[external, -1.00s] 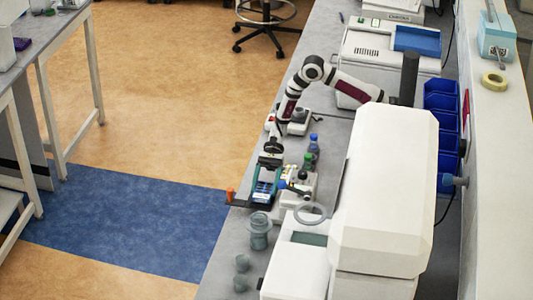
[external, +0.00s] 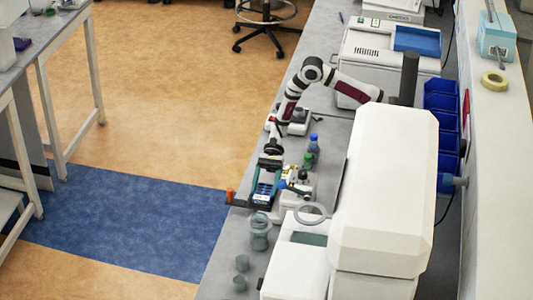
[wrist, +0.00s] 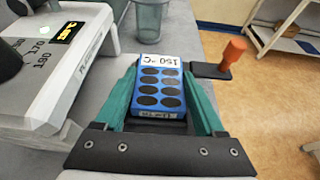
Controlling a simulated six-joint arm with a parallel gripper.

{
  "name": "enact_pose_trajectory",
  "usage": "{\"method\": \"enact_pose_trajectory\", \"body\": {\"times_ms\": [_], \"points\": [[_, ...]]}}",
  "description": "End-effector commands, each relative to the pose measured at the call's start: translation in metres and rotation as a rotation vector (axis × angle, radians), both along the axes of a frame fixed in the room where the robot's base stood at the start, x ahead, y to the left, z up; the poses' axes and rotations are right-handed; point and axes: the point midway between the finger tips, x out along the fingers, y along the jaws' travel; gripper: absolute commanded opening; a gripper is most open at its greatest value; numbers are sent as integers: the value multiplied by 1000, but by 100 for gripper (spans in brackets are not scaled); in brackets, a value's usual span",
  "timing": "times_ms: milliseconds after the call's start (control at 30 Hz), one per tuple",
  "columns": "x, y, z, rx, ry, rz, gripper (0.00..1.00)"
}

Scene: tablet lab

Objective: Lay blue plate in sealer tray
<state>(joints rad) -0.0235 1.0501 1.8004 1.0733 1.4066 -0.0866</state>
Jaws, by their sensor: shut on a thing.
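The blue plate (wrist: 158,85) has rows of dark round wells and a white label reading 150 °C on its far end. My gripper (wrist: 160,100) is shut on it, with one teal finger along each long side. In the external view, my gripper (external: 264,183) points down at the bench's left edge with the plate (external: 264,194) between its fingers. A dark flat piece with an orange knob (wrist: 233,50), seemingly the sealer tray (wrist: 206,71), reaches out from beside the plate. The plate hides the rest of it, so I cannot tell whether they touch.
A white device (wrist: 50,75) with a lit display and numbers stands left of the plate. A clear, greyish container (wrist: 150,22) is just beyond it. Bottles with blue and green caps (external: 311,150) stand right of my gripper. The bench edge is close by.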

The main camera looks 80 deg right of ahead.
Motion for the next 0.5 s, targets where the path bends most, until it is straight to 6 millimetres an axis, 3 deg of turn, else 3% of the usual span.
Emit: {"method": "enact_pose_trajectory", "body": {"times_ms": [267, 300, 433, 500], "points": [[0, 0, 0, 0, 0, 0, 18], [0, 0, 0, 0, 0, 0, 73], [0, 0, 0, 0, 0, 0, 97], [0, 0, 0, 0, 0, 0, 100]]}}
